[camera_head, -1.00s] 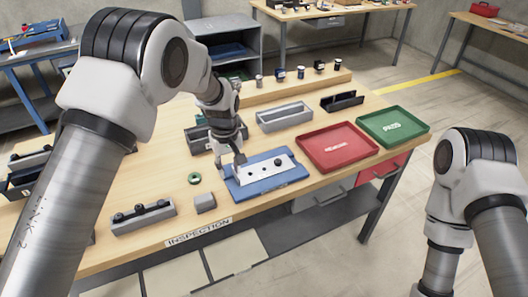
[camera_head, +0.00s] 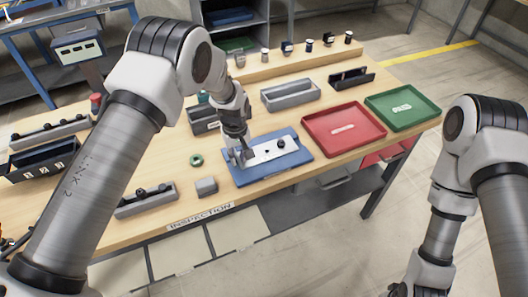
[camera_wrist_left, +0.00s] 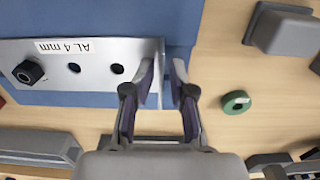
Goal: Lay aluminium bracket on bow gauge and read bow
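The aluminium bracket (camera_head: 268,149), a pale plate with dark holes, lies on a blue pad (camera_head: 298,157) near the table's front edge. In the left wrist view, the bracket (camera_wrist_left: 95,52) bears an "AL 4 mm" label, a black nut-like piece at one end and a raised flange at the other. My left gripper (camera_head: 240,159) is at the flange end. In the left wrist view, its fingers (camera_wrist_left: 163,85) stand apart on either side of the flange, with a gap visible. A grey block with black knobs (camera_head: 147,200), possibly the bow gauge, lies left.
A small grey block (camera_head: 206,187) and a green ring (camera_head: 196,160) lie left of the pad. A red tray (camera_head: 343,129) and a green tray (camera_head: 402,107) are right. Grey bins (camera_head: 290,94) stand behind. Bare wood shows around the ring.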

